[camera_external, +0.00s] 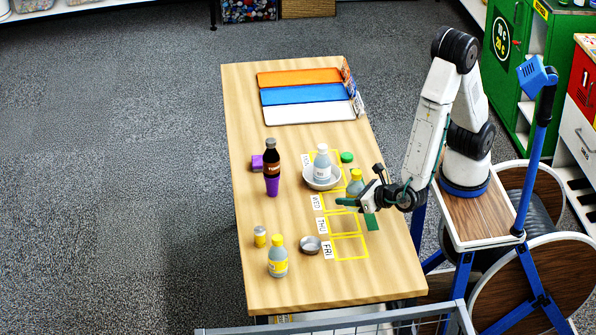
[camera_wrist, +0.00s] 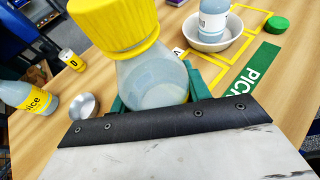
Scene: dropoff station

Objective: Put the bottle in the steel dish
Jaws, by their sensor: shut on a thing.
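A clear bottle with a yellow cap (camera_wrist: 152,75) is between the green fingers of my gripper (camera_wrist: 158,92), which is shut on it. In the external view the held bottle (camera_external: 355,182) is upright or nearly so, right of the white bowl, with my gripper (camera_external: 352,197) around its lower part. I cannot tell whether its base touches the table. The steel dish (camera_external: 310,244) is small, round and grey, and stands on the table nearer the front, left of the FRI label. It also shows in the wrist view (camera_wrist: 83,106), left of the bottle, and looks empty.
A white bowl (camera_external: 311,184) holds a white-capped bottle (camera_external: 322,160). A juice bottle (camera_external: 278,262) and a small yellow-labelled can (camera_external: 260,236) stand left of the dish. A dark bottle on purple (camera_external: 271,165), a green lid (camera_external: 347,157) and coloured trays (camera_external: 300,95) are farther back.

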